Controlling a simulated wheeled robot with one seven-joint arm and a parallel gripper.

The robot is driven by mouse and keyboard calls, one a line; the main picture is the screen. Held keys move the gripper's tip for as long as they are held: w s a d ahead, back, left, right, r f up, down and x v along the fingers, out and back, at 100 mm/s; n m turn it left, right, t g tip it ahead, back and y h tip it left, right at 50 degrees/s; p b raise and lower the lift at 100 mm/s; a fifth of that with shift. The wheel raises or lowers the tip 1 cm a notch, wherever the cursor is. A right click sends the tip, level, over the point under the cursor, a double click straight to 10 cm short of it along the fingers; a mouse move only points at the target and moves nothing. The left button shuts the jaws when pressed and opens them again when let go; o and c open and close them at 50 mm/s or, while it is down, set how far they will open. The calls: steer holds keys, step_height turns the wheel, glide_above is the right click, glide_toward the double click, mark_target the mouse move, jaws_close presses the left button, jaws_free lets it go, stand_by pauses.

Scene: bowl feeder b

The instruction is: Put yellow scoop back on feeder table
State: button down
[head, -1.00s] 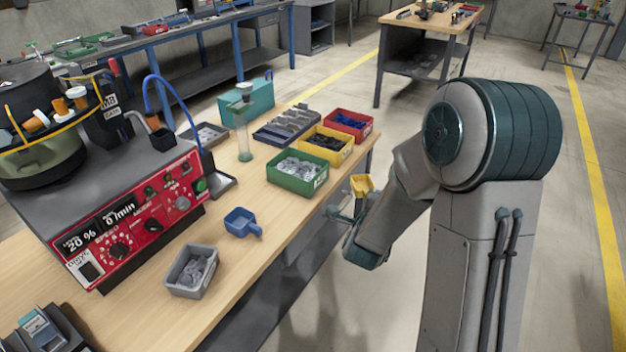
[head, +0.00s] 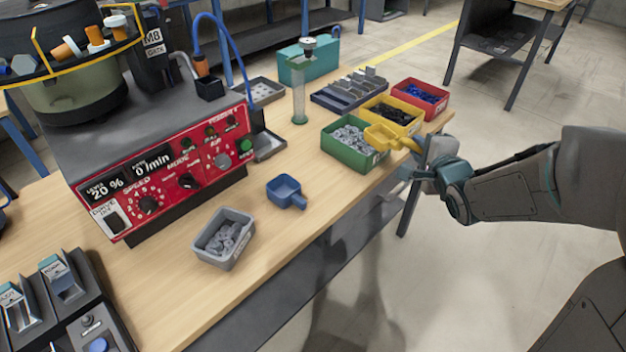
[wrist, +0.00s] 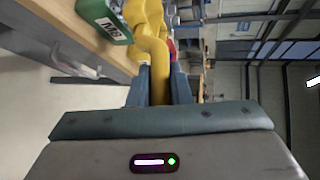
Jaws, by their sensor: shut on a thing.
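The yellow scoop (head: 384,137) is in my gripper (head: 420,158), at the right front edge of the feeder table (head: 300,228). In the head view its cup overlaps the green bin; I cannot tell whether they touch. In the wrist view the scoop's yellow handle (wrist: 158,70) runs between the two fingers (wrist: 160,88), which are shut on it. The wrist view shows the green bin (wrist: 105,20) close on the left of the scoop. The inside of the scoop is hard to make out.
A blue scoop (head: 286,191) and a grey bin of metal parts (head: 223,240) stand on the table. The green bin (head: 340,155), yellow bin (head: 408,112) and red bin (head: 430,90) line the right end. Bare wood lies between the blue scoop and green bin.

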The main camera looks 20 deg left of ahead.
steer(key=a+f+n+y+b, duration=0.1)
steer(key=a+f+b, duration=0.2)
steer(key=a+f, duration=0.1)
steer(key=s+a+f+g+b, duration=0.1)
steer(key=a+f+b, duration=0.2)
steer(key=a+f, duration=0.1)
steer(key=s+a+f+n+y+b, duration=0.1)
steer(key=a+f+b, duration=0.2)
steer(key=a, duration=0.3)
steer(key=shift+s+a+f+n+g+y, duration=0.1)
steer(key=shift+a+f+n+g+y, duration=0.2)
steer(key=shift+a+f+g, duration=0.15)
steer(key=shift+d, duration=0.15)
steer(key=c, duration=1.8)
jaws_free()
steer(key=shift+f, duration=0.15)
steer(key=o, duration=0.5)
